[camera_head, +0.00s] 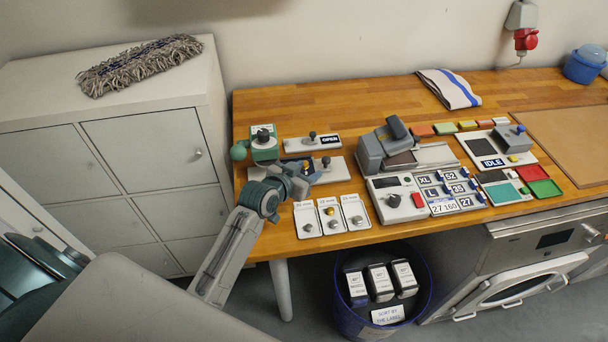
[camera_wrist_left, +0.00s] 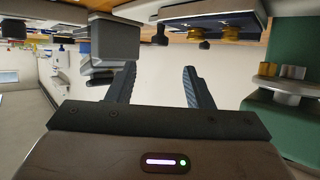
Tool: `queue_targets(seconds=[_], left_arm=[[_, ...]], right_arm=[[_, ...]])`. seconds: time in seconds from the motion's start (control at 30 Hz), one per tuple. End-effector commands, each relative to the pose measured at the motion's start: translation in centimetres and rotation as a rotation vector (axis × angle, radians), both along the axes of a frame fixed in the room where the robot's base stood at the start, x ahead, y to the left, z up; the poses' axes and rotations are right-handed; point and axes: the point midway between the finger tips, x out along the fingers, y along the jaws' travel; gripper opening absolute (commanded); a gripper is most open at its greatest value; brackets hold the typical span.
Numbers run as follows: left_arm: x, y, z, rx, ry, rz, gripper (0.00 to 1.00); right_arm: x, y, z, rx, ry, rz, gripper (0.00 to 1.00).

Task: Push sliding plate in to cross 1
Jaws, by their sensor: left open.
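My left gripper (camera_head: 308,174) is at the left end of the bench, just above a pale flat plate (camera_head: 335,173). It partly covers that plate and the small knobs there. In the left wrist view my left gripper (camera_wrist_left: 160,78) has its two fingers apart with nothing between them. A green press-like device (camera_head: 264,147) with a dark knob stands behind the gripper and to its left. Another light plate (camera_head: 436,155) lies beside the grey press (camera_head: 372,154). I cannot tell which plate is the sliding plate, and no cross mark is legible. My right gripper is not visible.
A slider panel reading OPEN (camera_head: 330,141) lies behind the gripper. Labelled cards with knobs (camera_head: 331,216) lie at the front edge. A control panel (camera_head: 385,197) is to the right. A blue bin (camera_head: 337,300) with boxes stands below the bench.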

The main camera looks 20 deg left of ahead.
Motion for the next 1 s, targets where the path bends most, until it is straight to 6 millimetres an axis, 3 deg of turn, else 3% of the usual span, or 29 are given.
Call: queue_targets(seconds=[0.57, 0.77, 1.0], left_arm=[[-0.8, 0.1, 0.4, 0.052, -0.008, -0.013, 0.46], [-0.6, -0.2, 0.3, 0.42, -0.059, -0.106, 0.46], [-0.5, -0.8, 0.1, 1.05, -0.099, -0.293, 0.46]], right_arm=[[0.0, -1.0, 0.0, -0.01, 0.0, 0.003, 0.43], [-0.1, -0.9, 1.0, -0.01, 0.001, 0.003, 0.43], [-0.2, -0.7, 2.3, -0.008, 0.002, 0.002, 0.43]])
